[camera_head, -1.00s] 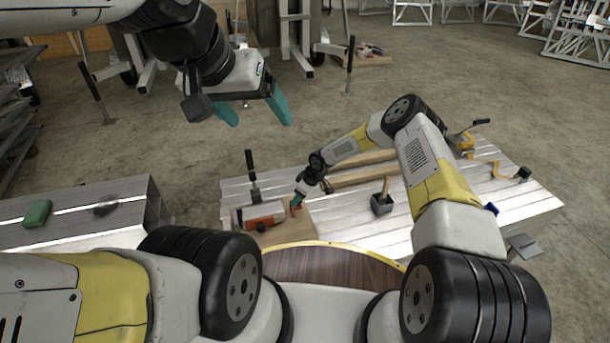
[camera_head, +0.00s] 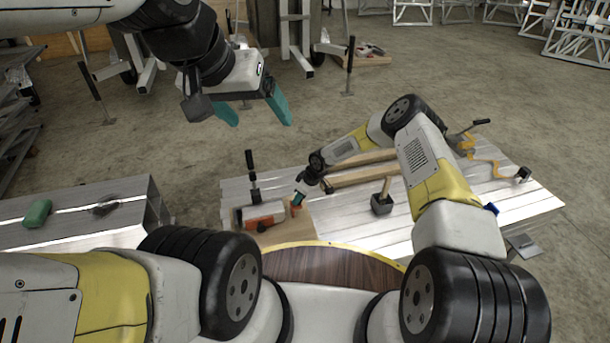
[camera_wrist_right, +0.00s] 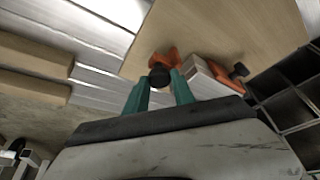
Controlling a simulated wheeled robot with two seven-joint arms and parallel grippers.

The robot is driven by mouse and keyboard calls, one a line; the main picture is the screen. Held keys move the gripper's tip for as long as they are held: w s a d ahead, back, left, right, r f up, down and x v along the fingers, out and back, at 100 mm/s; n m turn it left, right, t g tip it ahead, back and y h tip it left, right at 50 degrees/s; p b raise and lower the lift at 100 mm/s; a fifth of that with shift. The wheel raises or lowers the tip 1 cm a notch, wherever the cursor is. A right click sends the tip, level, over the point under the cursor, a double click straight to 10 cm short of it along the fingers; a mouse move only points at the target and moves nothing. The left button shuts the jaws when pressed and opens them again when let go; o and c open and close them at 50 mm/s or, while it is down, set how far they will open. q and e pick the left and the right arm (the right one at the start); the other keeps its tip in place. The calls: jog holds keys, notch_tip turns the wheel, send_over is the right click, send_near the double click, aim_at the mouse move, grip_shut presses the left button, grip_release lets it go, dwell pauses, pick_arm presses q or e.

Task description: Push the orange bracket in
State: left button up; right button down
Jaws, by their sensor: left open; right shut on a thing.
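The orange bracket (camera_head: 265,222) lies on a wooden board (camera_head: 285,236) on the metal table, beside a pale grey block. In the right wrist view, an orange part of it (camera_wrist_right: 167,59) shows just past a black round knob (camera_wrist_right: 158,78). My right gripper (camera_head: 297,199) is low at the right end of the bracket. In the wrist view its teal fingers (camera_wrist_right: 159,90) are shut around the black knob end of the orange part. My left gripper (camera_head: 258,112) is open and empty, high above the floor, away from the bracket.
A black-headed mallet (camera_head: 382,202) and wooden bars (camera_head: 362,172) are on the table (camera_head: 400,225) right of the board. A black-handled clamp (camera_head: 252,180) stands at its left. A green block (camera_head: 38,213) sits on a metal beam at left. Yellow clamps are at the table's far right.

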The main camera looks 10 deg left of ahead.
dwell(0.6)
jog(key=shift+s+a, duration=0.3)
jog(key=shift+a, duration=0.5)
jog(key=shift+s+a, duration=0.35)
jog(key=shift+a, duration=0.45)
jog(key=shift+s+a, duration=0.3)
jog(key=shift+a, duration=0.5)
jog(key=c, duration=1.1)
grip_release()
jog(key=v, duration=0.8)
